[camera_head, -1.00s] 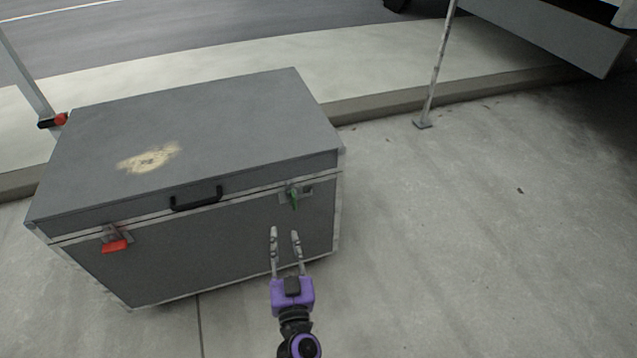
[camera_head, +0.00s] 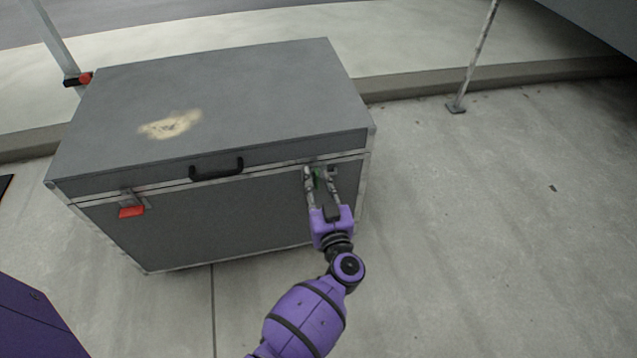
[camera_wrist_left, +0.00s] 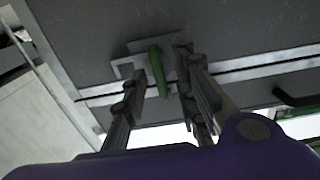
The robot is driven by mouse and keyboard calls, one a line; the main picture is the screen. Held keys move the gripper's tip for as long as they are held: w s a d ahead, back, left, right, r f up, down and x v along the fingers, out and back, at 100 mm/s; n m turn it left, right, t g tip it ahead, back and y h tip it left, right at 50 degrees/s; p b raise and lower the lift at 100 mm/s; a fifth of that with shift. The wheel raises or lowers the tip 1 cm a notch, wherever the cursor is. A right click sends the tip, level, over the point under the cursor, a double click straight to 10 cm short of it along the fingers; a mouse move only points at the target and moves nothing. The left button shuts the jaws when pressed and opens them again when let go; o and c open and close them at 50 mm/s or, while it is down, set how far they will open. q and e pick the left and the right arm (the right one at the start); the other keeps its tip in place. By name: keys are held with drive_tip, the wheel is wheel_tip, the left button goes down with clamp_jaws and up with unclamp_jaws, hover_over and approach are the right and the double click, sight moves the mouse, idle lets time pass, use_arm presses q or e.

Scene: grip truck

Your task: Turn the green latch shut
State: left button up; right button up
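The green latch (camera_head: 316,179) is on the front of the grey case (camera_head: 240,213), near its right end at the lid seam. My left gripper (camera_head: 320,175) is at the latch, with one finger on each side of it. In the left wrist view the green latch (camera_wrist_left: 159,72) shows between the two fingers, with gaps visible beside it. The fingers are apart and not closed on it. Whether a fingertip touches the latch or its metal plate I cannot tell. My right gripper is in neither view.
A red latch (camera_head: 131,211) is at the left of the case front, and a black handle (camera_head: 216,170) is in the middle. A thin metal post (camera_head: 474,58) stands behind to the right. The concrete right of the case is clear.

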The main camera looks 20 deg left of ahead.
use_arm(q)
drive_tip(key=shift+c, duration=0.6)
clamp_jaws()
drive_tip(key=shift+n, duration=0.3)
drive_tip(key=n, duration=0.2)
drive_tip(key=shift+s+a+n+p, duration=0.1)
drive_tip(key=shift+n+p, duration=0.3)
drive_tip(key=n, duration=0.4)
drive_tip(key=shift+f+n, duration=0.15)
drive_tip(key=shift+n, duration=0.15)
drive_tip(key=n, duration=0.4)
drive_tip(key=shift+s+a+f+n+b, duration=0.1)
drive_tip(key=shift+f+n+b, duration=0.05)
drive_tip(key=shift+n+b, duration=0.15)
drive_tip(key=n+b, duration=0.1)
drive_tip(key=n, duration=0.4)
drive_tip(key=shift+f, duration=0.1)
drive_tip(key=shift+n, duration=0.3)
drive_tip(key=shift+o, duration=0.6)
unclamp_jaws()
